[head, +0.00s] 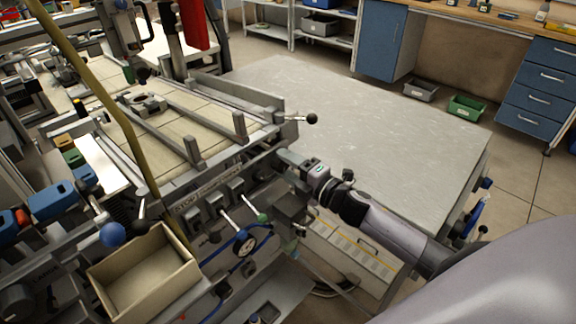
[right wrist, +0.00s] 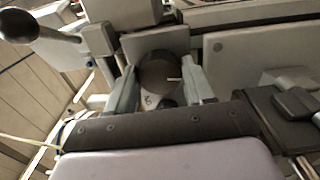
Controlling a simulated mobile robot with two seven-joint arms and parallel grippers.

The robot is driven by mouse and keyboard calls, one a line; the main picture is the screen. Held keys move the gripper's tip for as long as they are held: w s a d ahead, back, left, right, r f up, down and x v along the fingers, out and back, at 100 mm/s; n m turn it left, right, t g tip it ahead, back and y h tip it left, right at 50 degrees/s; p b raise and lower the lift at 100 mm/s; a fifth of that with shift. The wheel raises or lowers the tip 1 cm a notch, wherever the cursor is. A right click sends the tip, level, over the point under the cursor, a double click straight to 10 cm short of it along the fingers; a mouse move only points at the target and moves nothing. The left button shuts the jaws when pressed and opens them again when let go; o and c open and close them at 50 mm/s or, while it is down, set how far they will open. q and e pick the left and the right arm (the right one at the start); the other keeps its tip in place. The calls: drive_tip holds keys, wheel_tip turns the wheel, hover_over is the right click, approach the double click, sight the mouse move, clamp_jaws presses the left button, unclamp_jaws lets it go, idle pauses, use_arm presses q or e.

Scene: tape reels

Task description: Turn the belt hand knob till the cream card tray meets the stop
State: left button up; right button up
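A round dark knob (right wrist: 158,75) with a small white mark shows in the right wrist view, in front of a grey plate. My right gripper's fingers (right wrist: 160,82) stand on either side of it, with no clear gap to its edges. In the head view my right gripper (head: 286,161) is at the machine's right side and hides the knob. A cream open-topped tray (head: 148,301) sits at the machine's lower left front; its inside looks empty. A plate lettered STOP (head: 184,208) is right of that tray. The left gripper is out of view.
A black ball-ended lever (head: 311,118) juts out close to my right gripper and also shows in the right wrist view (right wrist: 17,25). A bare grey table (head: 370,120) lies beyond my right arm. Rails stand over the cream machine bed (head: 190,125).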

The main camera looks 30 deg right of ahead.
drive_tip(key=o, duration=0.3)
drive_tip(key=shift+s, duration=0.15)
drive_tip(key=v, duration=0.7)
drive_tip(key=shift+b, duration=0.4)
